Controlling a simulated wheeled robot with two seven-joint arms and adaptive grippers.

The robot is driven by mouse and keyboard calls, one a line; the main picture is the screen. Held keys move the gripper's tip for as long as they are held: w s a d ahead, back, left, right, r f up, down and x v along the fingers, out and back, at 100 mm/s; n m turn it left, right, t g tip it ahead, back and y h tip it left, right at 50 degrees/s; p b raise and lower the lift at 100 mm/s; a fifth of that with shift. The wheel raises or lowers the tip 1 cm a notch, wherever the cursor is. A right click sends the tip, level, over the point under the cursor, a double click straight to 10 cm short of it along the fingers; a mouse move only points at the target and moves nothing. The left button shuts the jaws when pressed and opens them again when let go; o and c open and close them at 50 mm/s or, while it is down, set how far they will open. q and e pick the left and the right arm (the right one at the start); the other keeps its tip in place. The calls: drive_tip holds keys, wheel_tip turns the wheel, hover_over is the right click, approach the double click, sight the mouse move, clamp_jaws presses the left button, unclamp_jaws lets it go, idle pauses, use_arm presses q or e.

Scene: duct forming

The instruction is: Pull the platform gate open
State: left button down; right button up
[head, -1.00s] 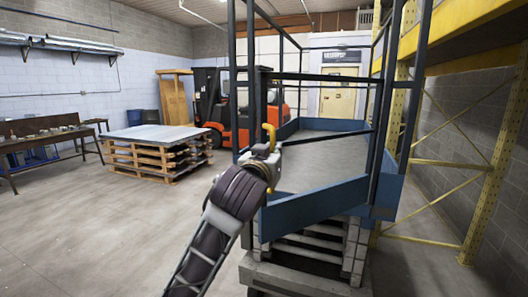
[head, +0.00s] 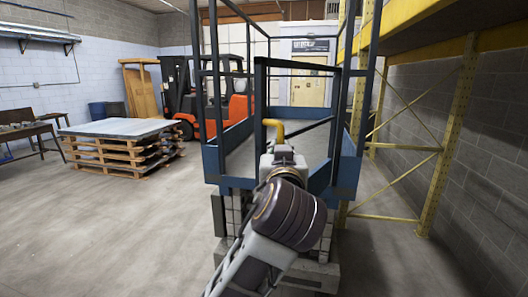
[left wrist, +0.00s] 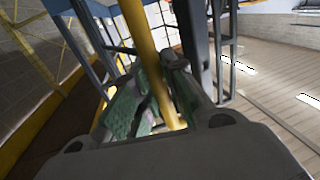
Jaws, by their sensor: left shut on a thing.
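The platform gate (head: 296,66) is a dark metal frame with a blue lower panel, on the near side of the blue lift platform (head: 232,133). It stands ajar, its handle side swung toward me and apart from the platform's left post. The yellow handle (head: 275,123) is on the gate's left upright. My left gripper (head: 281,152) is shut on this handle. In the left wrist view, the yellow handle (left wrist: 141,40) runs between the green-padded fingers of my left gripper (left wrist: 155,108). My wrist hides the gate's lower left part. My right gripper is not in view.
Yellow racking (head: 450,140) stands close on the right along the block wall. A stack of wooden pallets (head: 115,155) is at the left, and an orange forklift (head: 208,110) is behind the platform. The floor (head: 110,235) at the front left is clear.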

use_arm(q)
drive_tip(key=shift+s+d, duration=0.4)
drive_tip(key=shift+d, duration=0.2)
drive_tip(key=shift+s+d, duration=0.4)
drive_tip(key=shift+d, duration=0.2)
drive_tip(key=c, duration=1.5)
unclamp_jaws()
drive_tip(key=shift+o, duration=0.2)
drive_tip(key=shift+w+a, duration=0.1)
drive_tip(key=shift+a, duration=0.1)
